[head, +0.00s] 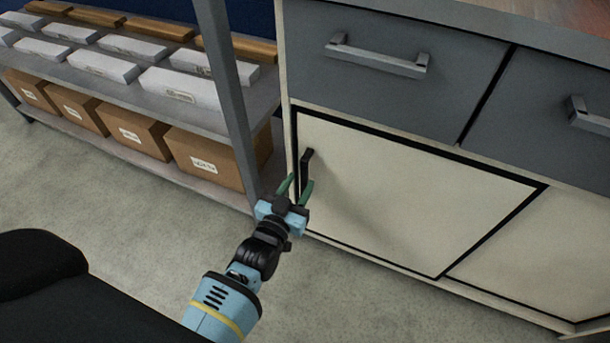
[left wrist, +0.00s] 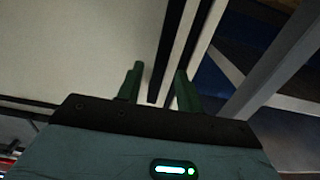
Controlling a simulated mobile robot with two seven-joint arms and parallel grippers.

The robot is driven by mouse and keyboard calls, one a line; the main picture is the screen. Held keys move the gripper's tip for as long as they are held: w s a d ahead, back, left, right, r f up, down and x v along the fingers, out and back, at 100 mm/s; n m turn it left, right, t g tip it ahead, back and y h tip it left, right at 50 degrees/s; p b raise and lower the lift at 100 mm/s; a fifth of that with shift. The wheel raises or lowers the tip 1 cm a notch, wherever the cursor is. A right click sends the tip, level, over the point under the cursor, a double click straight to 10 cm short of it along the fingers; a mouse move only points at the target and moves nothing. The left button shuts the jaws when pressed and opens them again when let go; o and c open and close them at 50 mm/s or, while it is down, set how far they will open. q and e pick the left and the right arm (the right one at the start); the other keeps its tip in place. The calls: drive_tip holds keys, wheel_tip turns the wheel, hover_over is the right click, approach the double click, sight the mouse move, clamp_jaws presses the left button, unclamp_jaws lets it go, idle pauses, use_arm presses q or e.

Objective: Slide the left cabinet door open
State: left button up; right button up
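The left cabinet door (head: 390,200) is a cream panel with a black border, below a grey drawer. It looks closed, filling its framed opening. Its black upright handle (head: 307,170) is near the door's left edge. My left gripper (head: 299,184) is open at the handle's lower end, with one green finger on each side. In the left wrist view the fingers of my left gripper (left wrist: 160,82) stand apart, with a dark bar, apparently the handle (left wrist: 168,60), between them. I cannot tell whether either finger touches it. My right gripper is not in view.
A grey shelf post (head: 228,90) stands just left of the cabinet. The shelf holds white boxes (head: 105,65) and cardboard boxes (head: 135,140). Drawer handles (head: 378,57) stick out above the door. The floor (head: 350,290) in front is clear.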

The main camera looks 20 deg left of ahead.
sight(303, 178)
use_arm(q)
drive_tip(key=shift+w+d+b, duration=0.1)
drive_tip(key=shift+w+b, duration=0.35)
drive_tip(key=shift+w, duration=1.45)
drive_tip(key=shift+c, duration=0.5)
clamp_jaws()
